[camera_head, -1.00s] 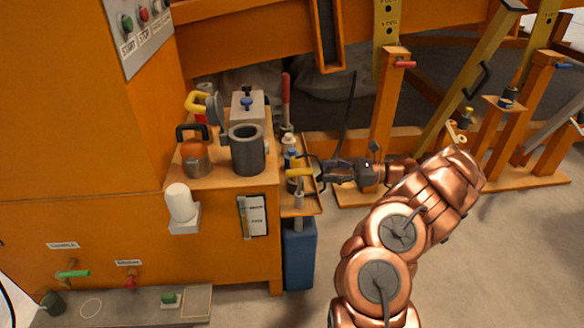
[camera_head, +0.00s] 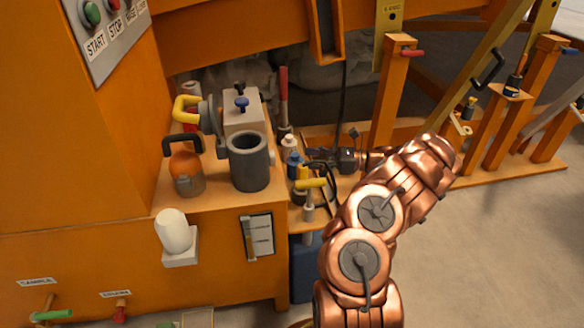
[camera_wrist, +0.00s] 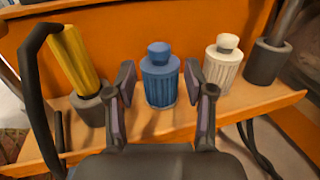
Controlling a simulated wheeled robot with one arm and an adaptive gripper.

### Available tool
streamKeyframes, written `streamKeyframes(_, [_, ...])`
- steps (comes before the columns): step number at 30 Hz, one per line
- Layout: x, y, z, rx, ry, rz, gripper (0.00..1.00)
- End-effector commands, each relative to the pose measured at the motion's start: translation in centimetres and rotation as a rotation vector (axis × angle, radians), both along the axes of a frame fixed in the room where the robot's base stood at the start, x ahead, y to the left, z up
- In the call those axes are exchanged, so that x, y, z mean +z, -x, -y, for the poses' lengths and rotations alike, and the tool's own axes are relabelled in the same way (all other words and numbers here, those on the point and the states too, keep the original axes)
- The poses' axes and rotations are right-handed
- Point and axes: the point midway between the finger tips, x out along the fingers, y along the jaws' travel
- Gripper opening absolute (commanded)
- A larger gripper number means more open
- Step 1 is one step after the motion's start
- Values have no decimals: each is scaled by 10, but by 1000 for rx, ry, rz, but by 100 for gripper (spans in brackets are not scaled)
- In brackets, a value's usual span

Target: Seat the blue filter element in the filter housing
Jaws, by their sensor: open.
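The blue filter element (camera_wrist: 160,82), a ribbed cylinder with a round knob on top, stands upright on the orange shelf (camera_wrist: 65,140) in the wrist view. My gripper (camera_wrist: 160,90) is open, with one finger on each side of it and visible gaps between. The filter element also shows small in the head view (camera_head: 293,165), just left of my gripper (camera_head: 309,156). An open-topped dark grey cylinder (camera_head: 249,165) stands on the cabinet top to the left; it may be the filter housing, but I cannot tell for sure.
A white ribbed element (camera_wrist: 223,65) stands close right of the blue one. A yellow-handled tool (camera_wrist: 75,60) in a grey holder is at left, and another grey holder (camera_wrist: 267,62) is at right. An orange wall rises behind. An orange-and-grey canister (camera_head: 186,173) stands left of the cylinder.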

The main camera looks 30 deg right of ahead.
Motion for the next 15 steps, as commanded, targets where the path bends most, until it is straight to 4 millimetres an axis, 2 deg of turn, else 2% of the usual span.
streamKeyframes(8, [1,-8,-10,-1,0,2,53])
streamKeyframes(15, [6,-23,-32,4,0,1,53])
